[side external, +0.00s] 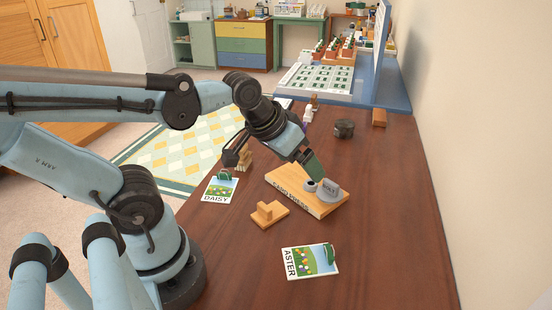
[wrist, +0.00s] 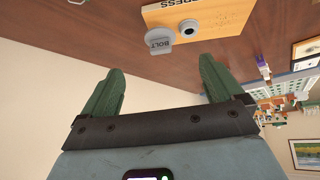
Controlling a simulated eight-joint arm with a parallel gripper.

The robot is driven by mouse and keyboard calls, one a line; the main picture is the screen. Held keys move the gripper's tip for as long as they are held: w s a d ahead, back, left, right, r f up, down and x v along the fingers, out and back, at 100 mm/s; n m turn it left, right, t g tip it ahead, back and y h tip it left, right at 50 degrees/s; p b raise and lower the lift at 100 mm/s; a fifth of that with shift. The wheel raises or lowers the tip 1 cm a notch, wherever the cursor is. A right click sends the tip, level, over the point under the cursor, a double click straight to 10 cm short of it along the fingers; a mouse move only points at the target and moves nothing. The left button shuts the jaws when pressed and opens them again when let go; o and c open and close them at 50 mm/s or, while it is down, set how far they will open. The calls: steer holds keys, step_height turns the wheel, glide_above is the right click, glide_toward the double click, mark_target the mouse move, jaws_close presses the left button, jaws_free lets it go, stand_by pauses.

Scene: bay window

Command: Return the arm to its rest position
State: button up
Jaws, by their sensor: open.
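My arm reaches over the dark wooden table (side external: 375,230) with my gripper (side external: 314,168) pointing down. In the side view one green finger shows close above a wooden board and its grey parts. In the wrist view my gripper (wrist: 162,72) has its two green fingers wide apart with nothing between them. The board (side external: 285,189) lies flat; its lettering ends in "PRESS" in the wrist view (wrist: 228,14). A grey piece marked "BOLT" (wrist: 160,46) and a small grey ring-shaped part (wrist: 189,28) are at the board's end, beyond the fingertips. I cannot tell the exact gap.
A DAISY card (side external: 220,191) and an ASTER card (side external: 303,262), each with a green clip, lie on the table. A wooden block (side external: 266,214) is near the board. A dark round pot (side external: 344,128) and a blue-edged tray (side external: 385,98) stand farther back. A wall borders the right.

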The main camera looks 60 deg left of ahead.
steer(key=shift+s+d+f+m+t, duration=0.1)
steer(key=shift+s+d+m+t, duration=0.05)
steer(key=shift+d+m, duration=0.3)
steer(key=shift+s+d+f+m+t, duration=0.1)
steer(key=shift+d+m+t, duration=0.05)
steer(key=shift+d+m, duration=0.25)
steer(key=shift+a, duration=0.1)
steer(key=c, duration=0.4)
